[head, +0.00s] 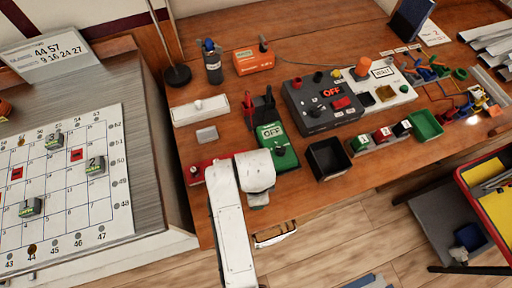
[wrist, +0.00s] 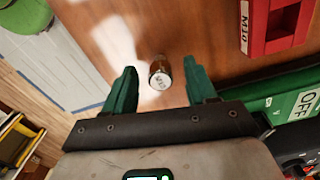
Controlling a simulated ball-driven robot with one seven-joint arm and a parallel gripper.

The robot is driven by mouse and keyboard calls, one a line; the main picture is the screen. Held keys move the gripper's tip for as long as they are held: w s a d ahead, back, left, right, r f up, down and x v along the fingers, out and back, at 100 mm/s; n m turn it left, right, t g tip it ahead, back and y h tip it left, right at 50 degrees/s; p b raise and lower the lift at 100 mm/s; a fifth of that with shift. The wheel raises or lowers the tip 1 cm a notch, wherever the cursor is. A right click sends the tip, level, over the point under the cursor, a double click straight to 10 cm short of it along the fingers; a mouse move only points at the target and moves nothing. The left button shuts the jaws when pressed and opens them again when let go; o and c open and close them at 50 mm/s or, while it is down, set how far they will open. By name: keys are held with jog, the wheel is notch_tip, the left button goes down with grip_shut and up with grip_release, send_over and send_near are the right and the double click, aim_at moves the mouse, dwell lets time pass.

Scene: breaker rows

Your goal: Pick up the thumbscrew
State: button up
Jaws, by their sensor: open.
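A small, short cylinder with a dark metallic side and a pale marked face, apparently the thumbscrew (wrist: 159,72), is on the brown wooden surface in the wrist view. My gripper (wrist: 159,68) has its two green fingers spread wide, one on each side of the cylinder with a gap to both. In the head view, my white arm covers this spot near the table's front edge, and I cannot make out the thumbscrew there.
In the head view, the green OFF box (head: 278,146) is beside my arm. A black open bin (head: 328,158) stands further right.

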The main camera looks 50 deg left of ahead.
grip_shut()
dwell(0.4)
